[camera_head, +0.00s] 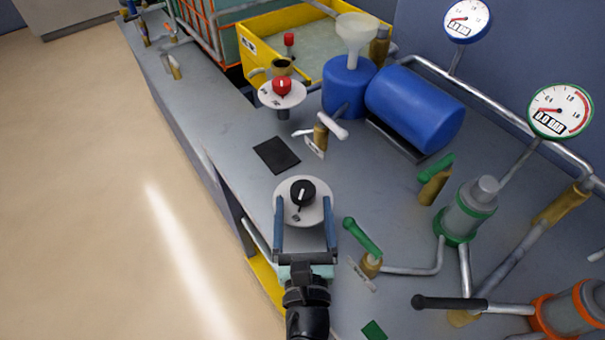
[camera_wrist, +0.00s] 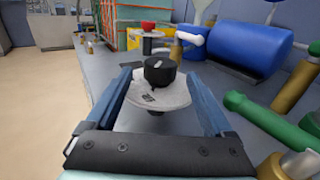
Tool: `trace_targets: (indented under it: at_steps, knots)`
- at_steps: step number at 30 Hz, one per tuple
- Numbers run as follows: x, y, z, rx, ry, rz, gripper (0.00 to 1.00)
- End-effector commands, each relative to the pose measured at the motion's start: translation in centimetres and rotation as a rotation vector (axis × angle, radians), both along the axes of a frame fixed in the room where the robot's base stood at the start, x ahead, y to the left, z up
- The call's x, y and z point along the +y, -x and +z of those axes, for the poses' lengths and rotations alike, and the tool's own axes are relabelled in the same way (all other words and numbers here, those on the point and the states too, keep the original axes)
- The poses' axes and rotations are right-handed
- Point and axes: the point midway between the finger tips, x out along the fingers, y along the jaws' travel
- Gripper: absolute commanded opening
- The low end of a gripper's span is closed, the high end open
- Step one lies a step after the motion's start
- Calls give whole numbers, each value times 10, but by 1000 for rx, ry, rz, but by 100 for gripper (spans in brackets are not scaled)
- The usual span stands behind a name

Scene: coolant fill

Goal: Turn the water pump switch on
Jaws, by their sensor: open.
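A black rotary knob (camera_head: 302,192) with a white pointer mark sits on a round pale disc (camera_head: 315,213) on the grey bench. A red knob (camera_head: 282,86) sits on a similar disc farther back. I cannot tell from any readable label which one is the water pump switch. My gripper (camera_head: 304,203) is open, with its blue fingers on either side of the black knob's disc, apart from the knob. In the wrist view the black knob (camera_wrist: 160,71) stands between the fingertips, and the red knob (camera_wrist: 148,26) is behind it.
A green-handled valve (camera_head: 362,237) stands close to the right of my gripper. A white-handled valve (camera_head: 327,128) and a blue tank (camera_head: 414,110) are farther back. Gauges (camera_head: 560,110) and pipes line the right side. The bench left of the black pad (camera_head: 276,155) is clear.

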Motion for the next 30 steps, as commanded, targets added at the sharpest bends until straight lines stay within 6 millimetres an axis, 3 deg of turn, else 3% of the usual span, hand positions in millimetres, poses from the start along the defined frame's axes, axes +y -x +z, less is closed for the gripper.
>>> trace_targets:
  at_steps: [6,12,25,30]
  knots:
    - [1,-38,2,-2,1,-1,86]
    - [2,-61,1,-2,1,-2,86]
    - [2,-69,0,-1,-1,-1,86]
    - [2,-68,0,-1,-1,-1,58]
